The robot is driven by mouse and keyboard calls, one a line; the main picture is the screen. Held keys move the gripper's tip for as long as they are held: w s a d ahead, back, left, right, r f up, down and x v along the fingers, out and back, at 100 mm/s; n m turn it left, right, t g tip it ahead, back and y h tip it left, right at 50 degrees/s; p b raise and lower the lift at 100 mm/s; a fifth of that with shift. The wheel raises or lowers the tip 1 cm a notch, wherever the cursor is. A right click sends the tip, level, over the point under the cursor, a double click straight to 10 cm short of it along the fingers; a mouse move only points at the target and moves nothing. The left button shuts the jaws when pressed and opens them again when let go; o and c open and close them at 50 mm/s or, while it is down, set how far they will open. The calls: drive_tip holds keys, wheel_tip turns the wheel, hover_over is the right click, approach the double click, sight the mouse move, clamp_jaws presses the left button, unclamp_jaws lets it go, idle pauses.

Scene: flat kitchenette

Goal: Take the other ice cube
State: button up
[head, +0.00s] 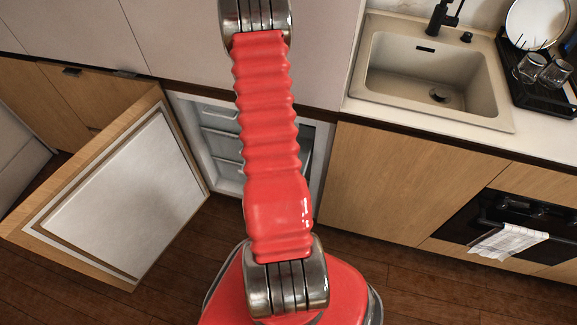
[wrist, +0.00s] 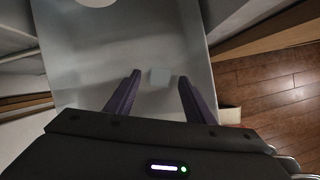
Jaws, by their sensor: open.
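A small pale ice cube (wrist: 159,76) lies on the light grey floor of a bin or drawer (wrist: 85,70) in the wrist view. My gripper (wrist: 160,77) is open, with one dark finger to the left of the cube and one to the right in the picture. There is a gap on both sides and nothing is held. I cannot tell how far the fingertips are above the cube. In the head view my arm covers part of the open fridge compartment (head: 222,150), and the gripper and cube are hidden there.
The open fridge door (head: 128,195) stands at the left. A wooden cabinet front (head: 400,190) is at the right, below a beige sink (head: 428,75). An oven (head: 520,222) with a towel is further right. Wooden floor (wrist: 275,85) shows beside the bin.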

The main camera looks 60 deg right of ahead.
drive_tip(key=shift+x, duration=0.8)
drive_tip(key=shift+c, duration=0.5)
drive_tip(key=c, duration=1)
drive_tip(key=shift+r, duration=0.15)
drive_tip(key=shift+r, duration=3.3)
drive_tip(key=w+a, duration=0.3)
drive_tip(key=a, duration=1.4)
drive_tip(key=shift+w+a, duration=0.2)
drive_tip(key=shift+a, duration=0.1)
drive_tip(key=shift+d+r, duration=0.1)
